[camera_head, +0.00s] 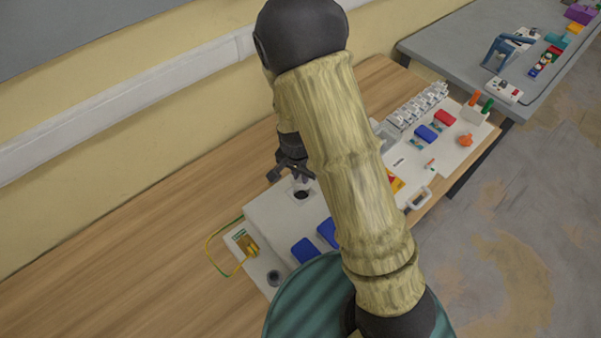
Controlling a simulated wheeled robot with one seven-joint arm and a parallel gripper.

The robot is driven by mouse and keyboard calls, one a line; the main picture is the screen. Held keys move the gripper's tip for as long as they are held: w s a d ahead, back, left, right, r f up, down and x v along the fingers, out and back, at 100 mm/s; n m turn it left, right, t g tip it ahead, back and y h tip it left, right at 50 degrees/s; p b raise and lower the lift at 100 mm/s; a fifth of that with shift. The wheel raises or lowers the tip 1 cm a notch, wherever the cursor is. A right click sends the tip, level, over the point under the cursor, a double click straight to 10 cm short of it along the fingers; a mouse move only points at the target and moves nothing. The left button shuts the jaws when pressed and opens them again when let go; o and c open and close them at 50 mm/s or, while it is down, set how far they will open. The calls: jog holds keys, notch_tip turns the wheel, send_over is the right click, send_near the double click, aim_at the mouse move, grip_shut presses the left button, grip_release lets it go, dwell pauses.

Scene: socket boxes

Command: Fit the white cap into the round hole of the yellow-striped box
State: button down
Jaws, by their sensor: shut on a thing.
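My gripper (295,174) is over the far part of a white panel (268,212), pointing down. It is shut on the white cap (302,183), of which only a small pale bit shows below the fingers. Just below is a pale box with a dark round hole (302,195). The cap looks above or close to this hole; I cannot tell whether they touch. I see no clear yellow stripes on that box, and my arm hides much of the panel to its right.
A yellow connector (248,244) with a yellow-green cable (207,249) lies at the panel's left edge. Blue blocks (304,250) sit nearer to me. Beyond my arm, a board holds a row of white sockets (418,104). The wooden table (130,255) is clear at left.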

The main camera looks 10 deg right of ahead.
jog(key=shift+f+b, duration=1)
jog(key=shift+f, duration=0.5)
jog(key=shift+f, duration=0.25)
jog(key=shift+f+b, duration=0.45)
jog(key=shift+f, duration=0.1)
jog(key=shift+f+b, duration=0.3)
jog(key=shift+f, duration=0.15)
jog(key=c, duration=1.3)
grip_release()
